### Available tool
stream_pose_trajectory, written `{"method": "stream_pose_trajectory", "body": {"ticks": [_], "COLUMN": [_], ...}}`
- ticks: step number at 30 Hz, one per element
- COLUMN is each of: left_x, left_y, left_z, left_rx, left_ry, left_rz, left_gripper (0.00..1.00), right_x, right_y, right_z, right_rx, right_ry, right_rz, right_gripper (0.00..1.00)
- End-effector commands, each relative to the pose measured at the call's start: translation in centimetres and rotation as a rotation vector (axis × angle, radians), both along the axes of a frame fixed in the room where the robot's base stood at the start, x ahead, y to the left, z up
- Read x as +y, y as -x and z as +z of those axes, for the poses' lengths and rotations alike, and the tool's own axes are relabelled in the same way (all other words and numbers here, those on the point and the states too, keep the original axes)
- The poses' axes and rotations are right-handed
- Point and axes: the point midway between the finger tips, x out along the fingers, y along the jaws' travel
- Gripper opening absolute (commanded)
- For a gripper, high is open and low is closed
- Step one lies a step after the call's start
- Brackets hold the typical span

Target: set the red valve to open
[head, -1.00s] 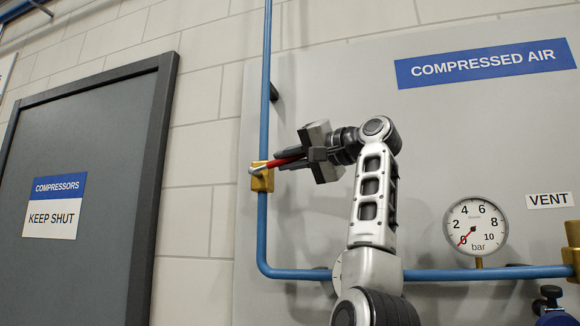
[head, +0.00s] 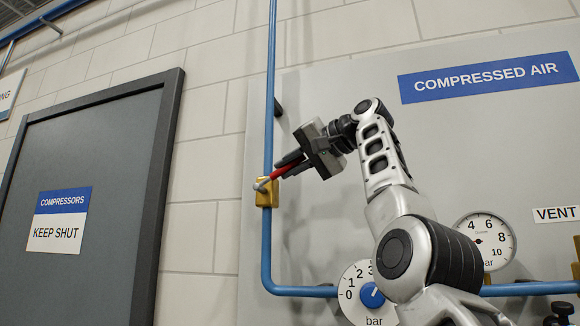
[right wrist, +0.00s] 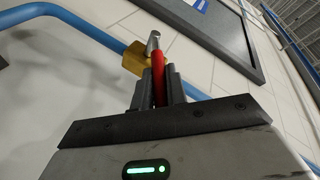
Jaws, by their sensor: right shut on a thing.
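The red valve is a brass body (head: 266,193) on the vertical blue pipe, with a red lever (head: 283,171). The lever points right and slants upward, neither level nor in line with the pipe. My right gripper (head: 287,168) is shut on the lever, its dark fingers on either side of it. In the right wrist view the red lever (right wrist: 158,68) sits between both fingers, with the brass body (right wrist: 134,58) just beyond. My left gripper is not in view.
A pressure gauge (head: 487,236) is partly hidden behind my right arm. A regulator dial with a blue knob (head: 372,295) shows below the arm. A grey door (head: 100,200) marked "KEEP SHUT" stands left. The blue pipe (head: 267,250) bends right below the valve.

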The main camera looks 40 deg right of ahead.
Motion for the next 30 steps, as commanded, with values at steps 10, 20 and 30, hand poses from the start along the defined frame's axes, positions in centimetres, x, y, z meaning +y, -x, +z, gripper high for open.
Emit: {"method": "stream_pose_trajectory", "body": {"ticks": [10, 20, 30], "left_x": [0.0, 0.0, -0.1], "left_y": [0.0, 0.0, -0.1], "left_z": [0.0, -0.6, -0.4], "left_rx": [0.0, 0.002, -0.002], "left_ry": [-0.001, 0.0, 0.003], "left_rz": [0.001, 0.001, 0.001], "left_gripper": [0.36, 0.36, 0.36], "right_x": [0.0, -0.5, -1.6], "right_y": [0.0, 3.1, 11.0], "right_z": [0.1, 0.8, 3.0], "right_rx": [-0.004, -0.007, -0.008], "right_ry": [0.001, 0.0, 0.0], "right_rz": [-0.001, -0.002, -0.002], "right_gripper": [0.36, 0.36, 0.36]}}
